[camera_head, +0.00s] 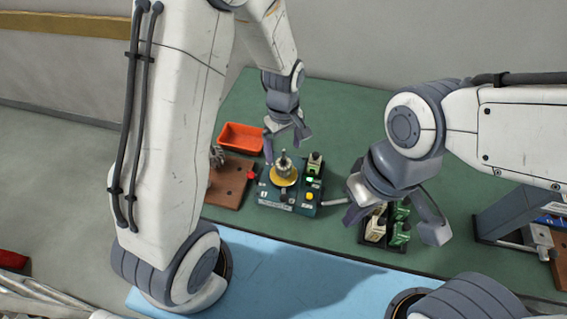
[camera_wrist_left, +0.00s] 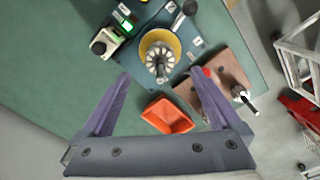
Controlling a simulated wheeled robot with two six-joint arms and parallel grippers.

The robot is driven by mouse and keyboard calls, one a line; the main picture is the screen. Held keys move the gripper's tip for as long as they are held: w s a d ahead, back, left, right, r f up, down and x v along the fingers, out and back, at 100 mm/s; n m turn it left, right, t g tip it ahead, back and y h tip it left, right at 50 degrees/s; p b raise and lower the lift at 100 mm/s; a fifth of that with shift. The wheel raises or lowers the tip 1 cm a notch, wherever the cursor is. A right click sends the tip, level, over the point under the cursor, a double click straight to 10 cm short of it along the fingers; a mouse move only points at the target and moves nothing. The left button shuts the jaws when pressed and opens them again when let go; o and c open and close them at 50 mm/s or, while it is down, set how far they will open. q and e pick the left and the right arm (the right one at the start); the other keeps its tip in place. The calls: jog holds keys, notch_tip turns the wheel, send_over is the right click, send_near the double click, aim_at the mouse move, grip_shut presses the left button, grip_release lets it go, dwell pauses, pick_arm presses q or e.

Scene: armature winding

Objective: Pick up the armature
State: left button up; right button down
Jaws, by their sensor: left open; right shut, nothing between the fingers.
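The armature (camera_head: 284,166), a metal part with a shaft pointing up, stands on a yellow disc on the green winding machine (camera_head: 290,205). In the left wrist view the armature (camera_wrist_left: 160,64) shows from above, with a ring of pale segments around its shaft. My left gripper (camera_head: 287,142) is open and empty above it. In the left wrist view its two purple fingers (camera_wrist_left: 165,77) are spread wide, and the armature appears beyond the tips, apart from them. My right gripper (camera_head: 395,222) is shut and empty, to the right of the machine, over a dark tray with small parts.
An orange bin (camera_head: 240,138) stands behind the machine to the left. A brown board (camera_head: 228,187) with a metal fixture lies left of the machine. The dark tray (camera_head: 383,246) holds green and pale parts. A blue mat (camera_head: 290,270) covers the front, largely clear.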

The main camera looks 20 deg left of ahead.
aim_at(284, 163)
pick_arm(q)
notch_tip(284, 163, down, 5)
jog(key=shift+s+r+p, duration=0.15)
jog(key=shift+p, duration=0.65)
jog(key=shift+f, duration=0.35)
jog(key=shift+c, duration=0.4)
grip_shut()
